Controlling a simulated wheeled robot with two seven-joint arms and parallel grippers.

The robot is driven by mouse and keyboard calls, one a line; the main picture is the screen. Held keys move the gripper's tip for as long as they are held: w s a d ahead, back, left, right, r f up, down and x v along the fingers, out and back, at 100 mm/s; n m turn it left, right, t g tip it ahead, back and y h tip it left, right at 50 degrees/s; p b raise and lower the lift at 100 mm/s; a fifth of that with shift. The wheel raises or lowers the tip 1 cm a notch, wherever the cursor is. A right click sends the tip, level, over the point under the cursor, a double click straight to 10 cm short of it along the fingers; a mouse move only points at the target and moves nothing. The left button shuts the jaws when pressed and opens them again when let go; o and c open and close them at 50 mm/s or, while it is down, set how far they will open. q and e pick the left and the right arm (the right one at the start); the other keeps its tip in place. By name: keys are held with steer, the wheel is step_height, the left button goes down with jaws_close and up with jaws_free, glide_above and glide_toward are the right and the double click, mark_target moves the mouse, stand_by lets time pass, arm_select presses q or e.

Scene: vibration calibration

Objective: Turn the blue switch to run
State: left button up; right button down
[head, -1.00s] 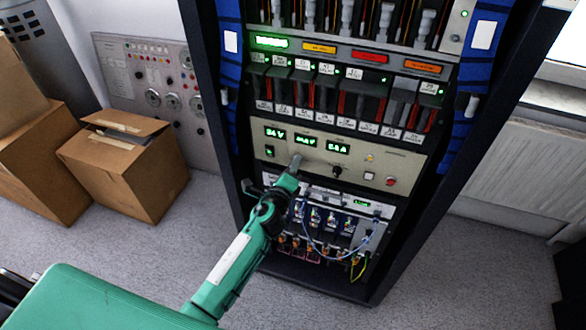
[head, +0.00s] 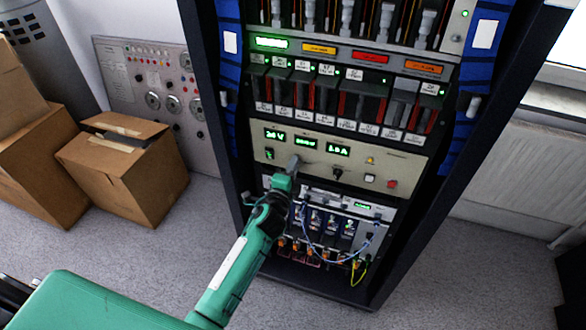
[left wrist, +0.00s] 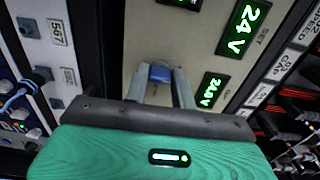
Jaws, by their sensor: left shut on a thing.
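The blue switch (left wrist: 160,72) is a small rounded knob on the beige panel in the left wrist view. My left gripper (left wrist: 159,80) has one grey finger on each side of it and is shut on it. In the head view my left gripper (head: 293,163) reaches up to the lower left part of the beige control panel (head: 400,170). There the gripper hides the blue switch. I cannot read any run mark or tell which way the switch points. My right gripper is not in view.
Green displays (head: 305,142) are lit above the gripper. A black knob (head: 337,173) and a red button (head: 391,184) are to its right. Blue and yellow-green wires (head: 359,270) hang below. Cardboard boxes (head: 125,170) stand left of the rack on open floor.

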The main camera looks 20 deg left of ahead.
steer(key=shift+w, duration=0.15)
arm_select(q)
steer(key=o, duration=0.9)
steer(key=shift+o, duration=0.4)
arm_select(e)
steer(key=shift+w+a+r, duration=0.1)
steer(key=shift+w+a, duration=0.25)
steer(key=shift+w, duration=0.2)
arm_select(q)
steer(key=shift+s, duration=0.1)
steer(key=s+b, duration=0.1)
steer(key=s, duration=1.2)
steer(key=shift+s+a, duration=0.3)
steer(key=shift+s, duration=0.05)
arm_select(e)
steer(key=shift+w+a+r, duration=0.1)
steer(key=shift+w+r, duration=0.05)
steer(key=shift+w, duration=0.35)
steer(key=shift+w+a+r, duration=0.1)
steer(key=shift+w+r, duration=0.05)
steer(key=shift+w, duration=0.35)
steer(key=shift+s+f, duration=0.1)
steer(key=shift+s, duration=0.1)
